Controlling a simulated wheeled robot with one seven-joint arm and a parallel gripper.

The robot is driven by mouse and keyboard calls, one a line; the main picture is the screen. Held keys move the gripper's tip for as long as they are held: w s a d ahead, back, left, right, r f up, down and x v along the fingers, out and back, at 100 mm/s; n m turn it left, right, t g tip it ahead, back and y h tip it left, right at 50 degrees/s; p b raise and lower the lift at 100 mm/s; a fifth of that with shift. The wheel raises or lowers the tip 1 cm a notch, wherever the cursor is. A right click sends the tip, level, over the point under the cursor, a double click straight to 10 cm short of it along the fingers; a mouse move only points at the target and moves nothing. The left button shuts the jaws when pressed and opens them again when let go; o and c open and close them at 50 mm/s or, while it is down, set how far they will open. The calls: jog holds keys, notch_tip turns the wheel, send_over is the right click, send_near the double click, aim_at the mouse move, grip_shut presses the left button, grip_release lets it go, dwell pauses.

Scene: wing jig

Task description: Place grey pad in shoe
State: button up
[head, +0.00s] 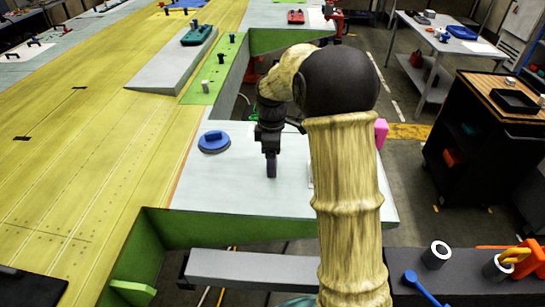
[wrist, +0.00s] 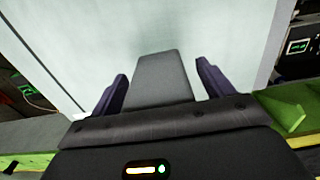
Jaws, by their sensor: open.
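A grey pad (wrist: 162,78) shows in the wrist view as a flat, tapering grey block over the pale panel. My gripper (wrist: 160,88) is open, with one dark finger on each side of the pad and a visible gap on both sides. The pad's near end is hidden behind the gripper body. In the head view my gripper (head: 271,172) points down at the pale panel (head: 240,185), and I cannot make out the pad there. I cannot identify the shoe in either view; my arm covers part of the panel.
A blue round tool (head: 213,142) lies on the panel left of my gripper. A pink object (head: 381,132) shows right of my arm. A grey beam (head: 250,268) runs in front. A dark cart (head: 485,150) stands at right. The yellow wing surface (head: 80,140) lies left.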

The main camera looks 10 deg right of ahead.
jog(key=c, duration=1.2)
jog(key=shift+o, duration=0.2)
jog(key=shift+r, duration=0.15)
notch_tip(320, 180, up, 10)
jog(key=shift+f+b, duration=0.1)
jog(key=shift+b, duration=0.4)
